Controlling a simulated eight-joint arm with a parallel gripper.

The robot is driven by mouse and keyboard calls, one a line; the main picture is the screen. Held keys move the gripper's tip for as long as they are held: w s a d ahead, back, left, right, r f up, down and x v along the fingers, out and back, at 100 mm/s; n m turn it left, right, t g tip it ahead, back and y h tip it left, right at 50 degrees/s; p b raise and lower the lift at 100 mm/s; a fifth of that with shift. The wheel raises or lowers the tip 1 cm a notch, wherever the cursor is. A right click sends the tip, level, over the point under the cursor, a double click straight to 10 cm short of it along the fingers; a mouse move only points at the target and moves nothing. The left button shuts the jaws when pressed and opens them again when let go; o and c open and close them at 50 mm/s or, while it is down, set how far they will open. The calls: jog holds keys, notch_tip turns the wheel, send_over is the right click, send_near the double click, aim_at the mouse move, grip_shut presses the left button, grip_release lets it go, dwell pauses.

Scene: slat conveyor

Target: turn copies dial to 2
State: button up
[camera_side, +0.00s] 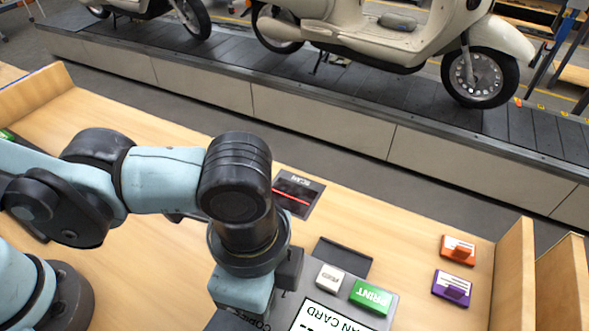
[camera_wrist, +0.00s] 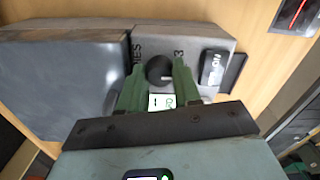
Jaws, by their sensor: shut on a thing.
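The copies dial (camera_wrist: 158,66) is a round black knob on a grey panel (camera_wrist: 190,48) in the wrist view. My gripper (camera_wrist: 158,78) has its two green fingers on either side of the knob and is shut on it. A partly covered label ending in "IES" is left of the knob, and a "3" is to its right. The dial's pointer mark is not clear. A small white tag (camera_wrist: 161,101) with a "1" shows between the fingers. In the side view my wrist hides the dial, and part of the "COPIES" lettering shows below my gripper.
The side view shows a green PRINT button (camera_side: 371,297), a pale button (camera_side: 330,277) and a screen (camera_side: 323,318) beside my gripper. A scanner pad (camera_side: 298,193) lies behind. Orange (camera_side: 458,249) and purple (camera_side: 452,288) blocks stand right. Scooters stand on the conveyor (camera_side: 330,95).

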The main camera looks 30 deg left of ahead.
jog(key=o, duration=0.8)
jog(key=shift+c, duration=0.2)
notch_tip(320, 180, up, 12)
jog(key=shift+r, duration=0.1)
dwell(0.4)
jog(key=w+a+f+n+t+h, duration=0.25)
jog(key=w+a+n, duration=0.65)
jog(key=a, duration=0.6)
jog(key=w+a+f+n+t+y, duration=0.1)
jog(key=a+f+n+t, duration=0.1)
jog(key=a, duration=0.6)
jog(key=w+a+f+n+t+y, duration=0.1)
jog(key=a+f+n+t, duration=0.1)
jog(key=a, duration=0.5)
jog(key=shift+w+a+f+n+t, duration=0.25)
jog(key=shift+a+f+n+t, duration=0.15)
jog(key=shift+n, duration=0.8)
